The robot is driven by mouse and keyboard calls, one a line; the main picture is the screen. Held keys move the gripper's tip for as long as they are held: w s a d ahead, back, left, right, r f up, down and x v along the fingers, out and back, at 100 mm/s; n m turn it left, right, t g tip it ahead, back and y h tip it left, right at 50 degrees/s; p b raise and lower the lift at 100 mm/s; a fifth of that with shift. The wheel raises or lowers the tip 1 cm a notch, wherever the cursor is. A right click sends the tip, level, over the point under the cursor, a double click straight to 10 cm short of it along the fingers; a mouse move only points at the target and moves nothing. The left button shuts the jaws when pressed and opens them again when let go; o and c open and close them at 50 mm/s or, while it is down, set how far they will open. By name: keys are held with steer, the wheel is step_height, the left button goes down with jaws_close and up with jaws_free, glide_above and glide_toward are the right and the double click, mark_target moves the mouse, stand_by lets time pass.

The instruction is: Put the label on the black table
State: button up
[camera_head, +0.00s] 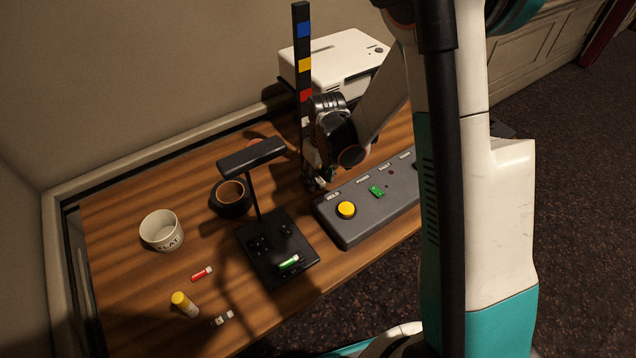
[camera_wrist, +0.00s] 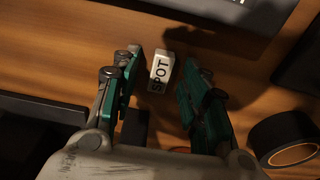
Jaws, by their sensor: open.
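A small white block label marked "SPOT" (camera_wrist: 161,71) lies on the wooden desk in the wrist view. My gripper (camera_wrist: 168,75) is open, with one teal finger on each side of the label and visible gaps between. In the head view, my gripper (camera_head: 318,182) is low over the desk at the foot of the tall dark post, and I cannot make out the label there. A black stand with a flat square base (camera_head: 262,262) and a raised top bar is at the desk's front middle; it may be the black table. A green tube (camera_head: 289,263) lies on its base.
A grey button panel (camera_head: 345,235) stands right of the black stand. The striped post (camera_head: 304,80) and white machine (camera_head: 340,62) are behind.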

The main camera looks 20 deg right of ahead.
steer(key=shift+r, duration=0.1)
steer(key=c, duration=0.9)
steer(key=shift+o, duration=0.2)
step_height(320, 180, up, 19)
steer(key=p, duration=0.8)
steer(key=m, duration=0.3)
glide_above(319, 179)
steer(key=s+d, duration=0.2)
steer(key=s, duration=0.2)
step_height(319, 179, down, 7)
steer(key=w+a+r+n+p, duration=0.1)
steer(key=w+a+r+n, duration=0.2)
steer(key=a+r, duration=0.3)
steer(key=f+b, duration=0.2)
steer(key=f, duration=0.4)
steer(key=f+b, duration=0.2)
steer(key=f, duration=0.4)
steer(key=d+f+b, duration=0.1)
steer(key=f+b, duration=0.1)
steer(key=f, duration=0.3)
steer(key=shift+f+b, duration=0.35)
steer(key=shift+f, duration=0.05)
